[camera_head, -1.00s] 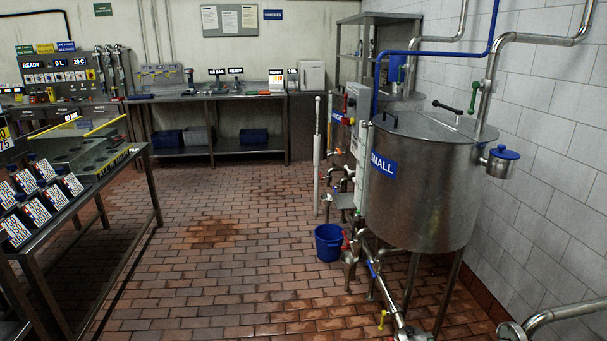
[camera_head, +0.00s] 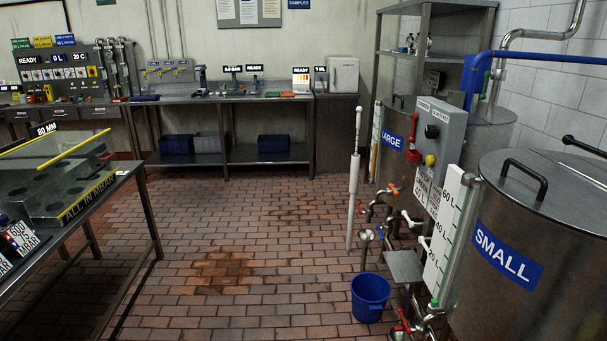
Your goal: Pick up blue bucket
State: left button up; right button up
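The blue bucket (camera_head: 370,298) stands upright on the brick floor in the lower right of the head view. It is open at the top, and its inside looks empty from here. It sits just left of the pipes under the small tank and in front of a small grey metal shelf plate (camera_head: 404,266). Neither of my grippers shows in the head view.
The steel tank marked SMALL (camera_head: 540,250) fills the right side, with valves and pipes beside the bucket. A white upright pole (camera_head: 353,190) stands behind the bucket. A metal table (camera_head: 75,222) is at left. The brick floor (camera_head: 235,230) between is clear, with a dark wet patch.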

aim_at(371, 293)
jog(key=i+z, duration=0.1)
jog(key=i, duration=0.55)
jog(key=i+j+z, duration=0.1)
jog(key=i, duration=0.55)
jog(key=i+j+z, duration=0.1)
jog(key=i, duration=0.55)
jog(key=j, duration=0.1)
